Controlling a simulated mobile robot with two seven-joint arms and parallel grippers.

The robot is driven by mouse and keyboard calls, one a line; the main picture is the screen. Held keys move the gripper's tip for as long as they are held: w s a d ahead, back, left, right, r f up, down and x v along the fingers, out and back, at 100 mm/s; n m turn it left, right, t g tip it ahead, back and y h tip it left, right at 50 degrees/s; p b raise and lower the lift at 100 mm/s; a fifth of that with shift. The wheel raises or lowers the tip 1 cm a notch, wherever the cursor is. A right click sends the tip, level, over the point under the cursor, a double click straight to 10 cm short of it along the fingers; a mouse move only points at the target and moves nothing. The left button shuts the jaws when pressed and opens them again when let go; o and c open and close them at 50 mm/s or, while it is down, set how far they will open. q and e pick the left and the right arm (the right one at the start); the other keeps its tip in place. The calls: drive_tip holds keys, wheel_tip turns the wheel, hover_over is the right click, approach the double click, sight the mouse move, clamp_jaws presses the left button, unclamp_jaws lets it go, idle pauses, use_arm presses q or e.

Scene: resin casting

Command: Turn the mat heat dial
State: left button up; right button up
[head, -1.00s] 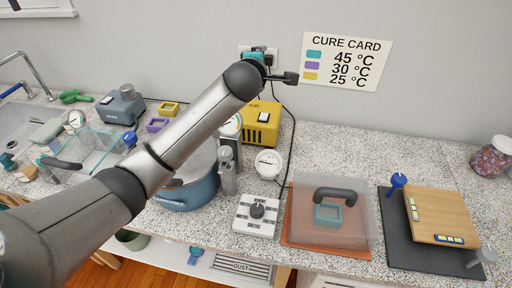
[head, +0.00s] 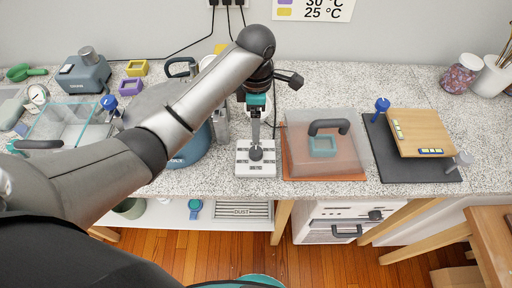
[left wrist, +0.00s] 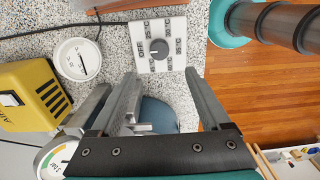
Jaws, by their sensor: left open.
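The mat heat dial is a dark round knob (left wrist: 158,49) on a white control box (left wrist: 150,62), with OFF and several temperatures printed around it. In the head view the box (head: 243,172) stands near the counter's front edge, left of the orange mat. My left gripper (head: 256,138) points down above the knob (head: 256,153). In the left wrist view the gripper (left wrist: 163,76) is open and empty, with the knob beyond the gap between its fingers. I cannot tell if the fingers touch it. My right gripper is not in view.
The orange mat (head: 300,178) carries a clear cover (head: 345,150) with a dark handle. A blue pot (head: 190,155) stands left of the box. In the wrist view a round white gauge (left wrist: 78,59) and yellow machine (left wrist: 30,95) are to the left. A dark board (head: 405,170) lies farther right.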

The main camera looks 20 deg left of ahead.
sight(256, 151)
use_arm(q)
wheel_tip(256, 151, down, 12)
drive_tip(key=shift+f+b, duration=0.1)
drive_tip(key=shift+b, duration=1)
clamp_jaws()
